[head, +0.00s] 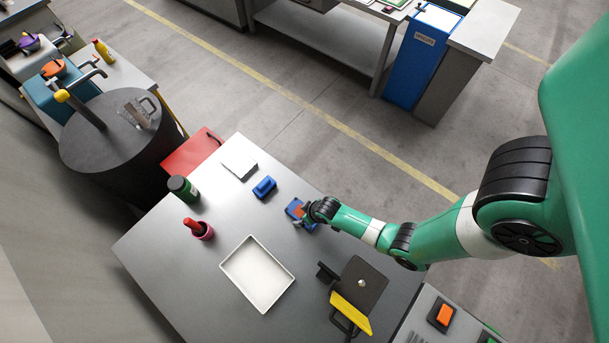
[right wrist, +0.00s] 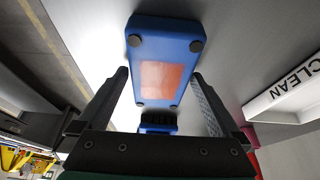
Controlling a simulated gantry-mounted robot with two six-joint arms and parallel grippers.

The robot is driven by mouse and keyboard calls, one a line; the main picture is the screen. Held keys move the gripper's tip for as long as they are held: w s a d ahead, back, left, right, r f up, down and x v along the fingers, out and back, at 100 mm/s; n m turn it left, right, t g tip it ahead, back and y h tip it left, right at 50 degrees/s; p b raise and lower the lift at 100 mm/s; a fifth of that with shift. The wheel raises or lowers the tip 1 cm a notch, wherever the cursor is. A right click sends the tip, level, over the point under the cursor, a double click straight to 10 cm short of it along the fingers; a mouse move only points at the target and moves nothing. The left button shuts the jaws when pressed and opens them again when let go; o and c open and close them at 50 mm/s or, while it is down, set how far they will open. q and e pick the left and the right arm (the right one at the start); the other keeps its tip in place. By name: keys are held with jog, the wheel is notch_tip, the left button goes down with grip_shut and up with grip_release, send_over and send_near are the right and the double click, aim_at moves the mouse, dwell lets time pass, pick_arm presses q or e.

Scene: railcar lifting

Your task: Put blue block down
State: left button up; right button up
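My left gripper does not show.
A blue-handled item (head: 264,187) lies left of the block and a white pad (head: 239,157) beyond it.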

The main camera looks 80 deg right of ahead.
jog(key=shift+r, duration=0.25)
jog(key=p+v, duration=0.3)
jog(key=v, duration=0.3)
jog(key=shift+s+a+r, duration=0.1)
jog(key=shift+r, duration=0.25)
jog(key=p+v, duration=0.4)
jog(key=v, duration=0.1)
jog(key=shift+s+p, duration=0.1)
jog(key=shift+p, duration=0.25)
